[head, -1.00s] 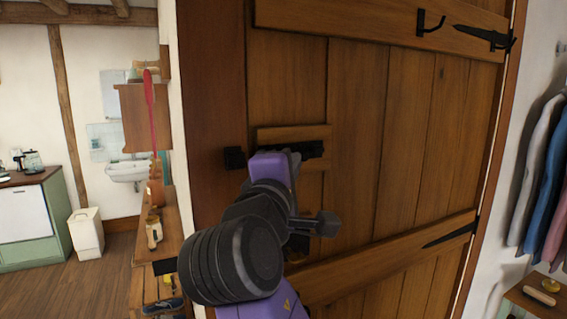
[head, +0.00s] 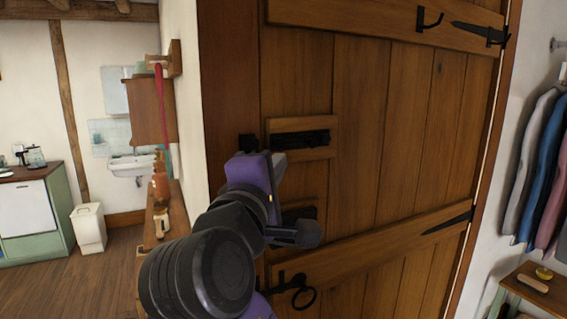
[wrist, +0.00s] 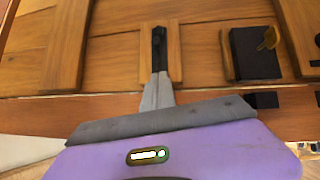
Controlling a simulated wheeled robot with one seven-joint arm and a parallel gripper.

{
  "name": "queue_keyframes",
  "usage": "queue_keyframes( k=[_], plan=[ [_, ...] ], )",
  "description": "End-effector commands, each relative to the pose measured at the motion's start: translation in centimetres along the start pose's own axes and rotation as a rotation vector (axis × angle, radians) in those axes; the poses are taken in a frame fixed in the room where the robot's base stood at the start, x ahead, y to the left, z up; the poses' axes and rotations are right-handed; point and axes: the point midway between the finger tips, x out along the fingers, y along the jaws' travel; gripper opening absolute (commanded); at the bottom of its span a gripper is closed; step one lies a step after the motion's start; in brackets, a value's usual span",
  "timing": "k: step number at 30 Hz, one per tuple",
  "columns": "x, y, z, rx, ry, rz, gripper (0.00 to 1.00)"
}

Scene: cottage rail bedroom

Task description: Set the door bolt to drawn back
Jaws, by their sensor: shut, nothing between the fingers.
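The black door bolt (head: 300,139) lies level on a small wooden backing board (head: 325,152) near the left edge of the plank door (head: 360,110). My gripper (head: 277,166) is shut and empty, just below and left of the bolt in the head view. In the wrist view, the fingers (wrist: 158,92) point along the bolt (wrist: 158,48) and cover its near end. Whether they touch it I cannot tell.
A black lock box (wrist: 255,54) with a brass piece sits beside the bolt in the wrist view. A black ring handle (head: 303,297) is lower on the door. Shelves (head: 160,215) stand left of the frame; hanging clothes (head: 545,165) are at right.

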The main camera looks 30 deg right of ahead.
Motion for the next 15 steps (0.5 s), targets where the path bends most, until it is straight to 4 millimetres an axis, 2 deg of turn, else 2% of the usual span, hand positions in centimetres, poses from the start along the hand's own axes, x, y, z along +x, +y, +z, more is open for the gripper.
queue_keyframes(
  k=[6,10,15],
  plan=[
    [-3.6,-0.2,0.0,0.001,0.001,-0.001,0.00],
    [-4.8,-0.1,0.0,0.001,0.000,-0.001,0.00],
    [-5.3,-0.1,0.1,0.000,-0.001,-0.001,0.00]
  ],
)
